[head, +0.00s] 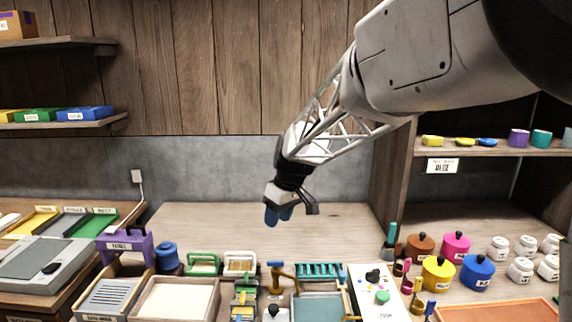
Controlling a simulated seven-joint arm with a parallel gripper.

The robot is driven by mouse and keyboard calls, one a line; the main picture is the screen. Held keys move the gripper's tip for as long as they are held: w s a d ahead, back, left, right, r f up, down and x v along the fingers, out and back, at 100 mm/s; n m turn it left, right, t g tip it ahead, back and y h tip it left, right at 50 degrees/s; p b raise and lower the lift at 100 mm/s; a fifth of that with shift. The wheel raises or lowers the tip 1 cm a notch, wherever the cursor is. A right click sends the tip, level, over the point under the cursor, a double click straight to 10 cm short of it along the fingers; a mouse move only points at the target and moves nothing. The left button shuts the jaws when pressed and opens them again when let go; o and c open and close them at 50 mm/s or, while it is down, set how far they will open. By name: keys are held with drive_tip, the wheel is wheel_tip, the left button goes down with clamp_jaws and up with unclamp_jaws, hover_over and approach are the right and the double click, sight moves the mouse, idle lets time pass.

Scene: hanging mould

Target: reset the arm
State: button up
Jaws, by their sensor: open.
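My gripper (279,215) hangs in the air over the back middle of the bench (215,222). It points downward and is tilted a little. Its jaws are open, with blue parts at the tip, and I see nothing held in them. My arm comes in from the upper right, and its upper part covers some of the wall and the right shelving.
Below my gripper stand a teal rack (319,271), a green frame (203,263) and a wooden tray (175,300). Coloured pots, including a yellow pot (438,274), and white jars stand at the right. A purple holder (126,247) is left. The bench's back is clear.

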drive_tip(key=s+d+r+m+t+h, duration=0.1)
drive_tip(key=s+d+r+m, duration=0.15)
drive_tip(key=s+d, duration=0.55)
drive_tip(key=s+d+r+m+h, duration=0.1)
drive_tip(key=s+d+m, duration=0.3)
drive_tip(key=s, duration=0.6)
drive_tip(key=s+d+f+m, duration=0.1)
drive_tip(key=s+d, duration=0.2)
drive_tip(key=s, duration=0.3)
drive_tip(key=s+d+f+m+t, duration=0.1)
drive_tip(key=s+d, duration=0.1)
drive_tip(key=s, duration=0.4)
drive_tip(key=s+d+f+m+h, duration=0.1)
drive_tip(key=s+d+f, duration=0.1)
drive_tip(key=s, duration=0.4)
drive_tip(key=shift+d+m, duration=0.35)
drive_tip(key=shift+d, duration=0.45)
